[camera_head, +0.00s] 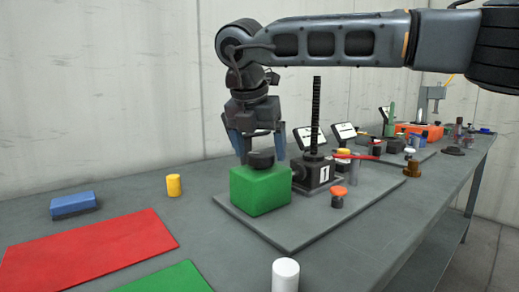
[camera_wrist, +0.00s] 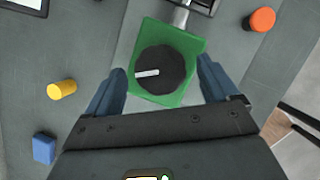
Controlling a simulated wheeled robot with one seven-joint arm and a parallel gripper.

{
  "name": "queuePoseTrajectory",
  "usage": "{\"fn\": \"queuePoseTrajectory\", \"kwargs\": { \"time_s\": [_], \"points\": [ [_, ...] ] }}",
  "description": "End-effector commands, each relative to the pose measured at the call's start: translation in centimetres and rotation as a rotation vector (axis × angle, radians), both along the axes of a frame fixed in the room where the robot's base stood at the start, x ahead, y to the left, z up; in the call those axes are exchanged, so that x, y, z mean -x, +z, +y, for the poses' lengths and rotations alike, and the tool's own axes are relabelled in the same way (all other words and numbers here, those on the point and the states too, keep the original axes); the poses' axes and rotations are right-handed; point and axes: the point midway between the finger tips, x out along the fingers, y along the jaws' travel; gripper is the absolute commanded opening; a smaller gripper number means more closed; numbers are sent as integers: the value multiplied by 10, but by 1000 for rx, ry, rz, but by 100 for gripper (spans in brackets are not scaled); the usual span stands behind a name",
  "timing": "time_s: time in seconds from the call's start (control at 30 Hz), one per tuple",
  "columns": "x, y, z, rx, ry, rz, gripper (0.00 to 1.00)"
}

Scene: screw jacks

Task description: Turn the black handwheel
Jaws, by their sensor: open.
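The black handwheel (camera_head: 262,159) sits on top of a green block (camera_head: 260,192) in the head view. In the wrist view the handwheel (camera_wrist: 160,70) is a dark disc with a pale bar on its upper face, over the green block (camera_wrist: 176,40). My gripper (camera_head: 259,150) points down above the block, with its blue fingers spread on either side of the handwheel. In the wrist view the open fingers (camera_wrist: 162,80) stand left and right of the wheel, with gaps showing. I cannot tell the exact fingertip height.
A black screw jack (camera_head: 316,172) with a tall threaded post and a red bar stands right behind the block. An orange-topped knob (camera_head: 338,196) is to its right. A yellow cylinder (camera_head: 174,185), a blue block (camera_head: 73,204) and a white cylinder (camera_head: 285,275) stand around. A red mat (camera_head: 88,250) lies front left.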

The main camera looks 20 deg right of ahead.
Motion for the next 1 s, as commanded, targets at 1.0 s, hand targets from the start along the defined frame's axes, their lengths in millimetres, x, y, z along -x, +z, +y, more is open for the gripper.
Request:
{"fn": "queuePoseTrajectory", "kwargs": {
  "time_s": [1.0],
  "points": [
    [21, 68, 18, 1, 0, -1, 88]
  ]
}}
